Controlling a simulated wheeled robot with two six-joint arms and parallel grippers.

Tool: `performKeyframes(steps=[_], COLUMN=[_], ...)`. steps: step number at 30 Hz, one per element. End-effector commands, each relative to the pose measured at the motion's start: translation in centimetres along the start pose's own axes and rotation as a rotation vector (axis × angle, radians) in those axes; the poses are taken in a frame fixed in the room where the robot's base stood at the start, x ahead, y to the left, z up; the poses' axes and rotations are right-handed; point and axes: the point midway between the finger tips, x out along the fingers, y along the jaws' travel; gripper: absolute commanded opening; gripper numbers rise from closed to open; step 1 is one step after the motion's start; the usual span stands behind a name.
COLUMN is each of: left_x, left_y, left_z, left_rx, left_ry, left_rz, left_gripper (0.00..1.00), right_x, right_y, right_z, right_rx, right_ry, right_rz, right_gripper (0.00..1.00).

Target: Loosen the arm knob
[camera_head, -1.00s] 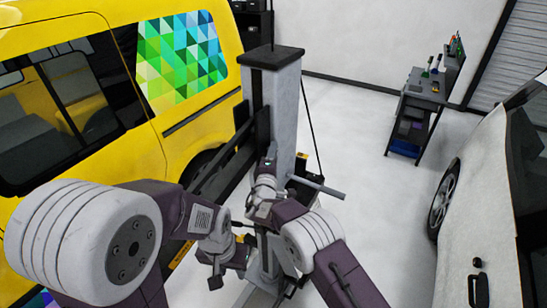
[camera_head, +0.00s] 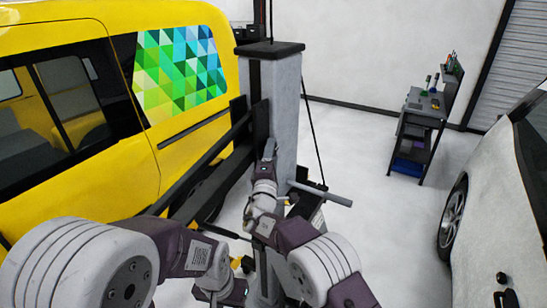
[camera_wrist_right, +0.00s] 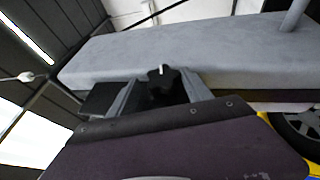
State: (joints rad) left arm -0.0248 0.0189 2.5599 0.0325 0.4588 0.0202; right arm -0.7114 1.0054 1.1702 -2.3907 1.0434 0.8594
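The black arm knob (camera_wrist_right: 163,88), with a small pale mark on top, shows in the right wrist view against the grey face of the post. My right gripper (camera_wrist_right: 161,98) has its two grey fingers apart, one on each side of the knob. I cannot tell whether they touch it. In the head view my right gripper (camera_head: 269,150) reaches up to the near side of the grey post (camera_head: 286,95), and the knob is hidden there. My left gripper (camera_head: 221,292) is low in the head view, left of the post's foot. Its fingers are not clear.
A black lift arm (camera_head: 213,165) runs beside the yellow van (camera_head: 75,120). A grey bar (camera_head: 322,193) sticks out right of the post. A tool cart (camera_head: 418,130) stands back right, and a white car (camera_head: 500,200) at right. The floor between is clear.

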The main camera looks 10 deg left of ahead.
Motion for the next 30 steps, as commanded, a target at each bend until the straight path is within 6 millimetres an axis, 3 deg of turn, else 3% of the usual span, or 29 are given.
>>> performKeyframes(steps=[13,24,30], left_x=[0.6,4.1,4.4], left_y=[0.0,-0.1,-0.1], left_z=[0.1,0.4,0.5], left_rx=[0.000,0.000,0.000], left_ry=[0.000,0.000,0.000], left_rz=[0.000,0.000,0.000], left_gripper=[0.36,0.36,0.36], right_x=[-0.8,-7.7,-9.1], right_y=[-0.4,-0.6,-0.3], right_z=[0.0,-0.3,-0.2], right_rx=[-0.001,0.000,-0.002], right_ry=[-0.001,0.002,0.000], right_rz=[-0.006,-0.004,-0.004], right_gripper=[0.69,0.69,0.69])
